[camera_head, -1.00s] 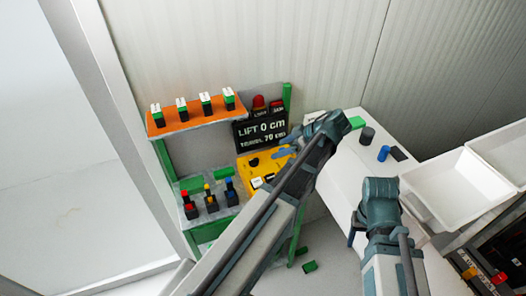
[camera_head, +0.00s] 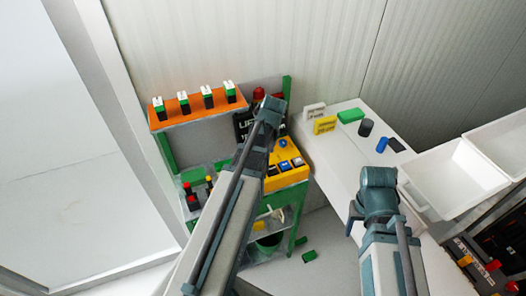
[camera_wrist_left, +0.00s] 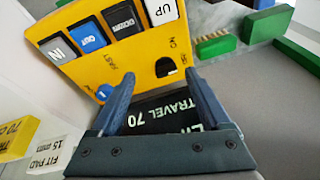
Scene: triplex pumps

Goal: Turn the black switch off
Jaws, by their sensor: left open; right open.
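The yellow control panel (camera_head: 290,175) stands on the green-framed stand in the head view, partly covered by my left arm. In the left wrist view the panel (camera_wrist_left: 135,58) shows lettered buttons, a blue knob (camera_wrist_left: 104,92) and the black switch (camera_wrist_left: 166,67) with lettering beside it. My left gripper (camera_wrist_left: 160,80) is open and empty, its fingertips around and just below the black switch in the picture; I cannot tell whether they touch it. In the head view my left arm hides the switch. My right gripper (camera_head: 355,215) is open, over the white table, away from the panel.
A black LIFT sign (camera_head: 243,125) stands behind the panel; it shows between my left fingers. The white table (camera_head: 335,165) carries a green block (camera_head: 350,115) and a dark cylinder (camera_head: 366,127). White bins (camera_head: 455,180) stand right.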

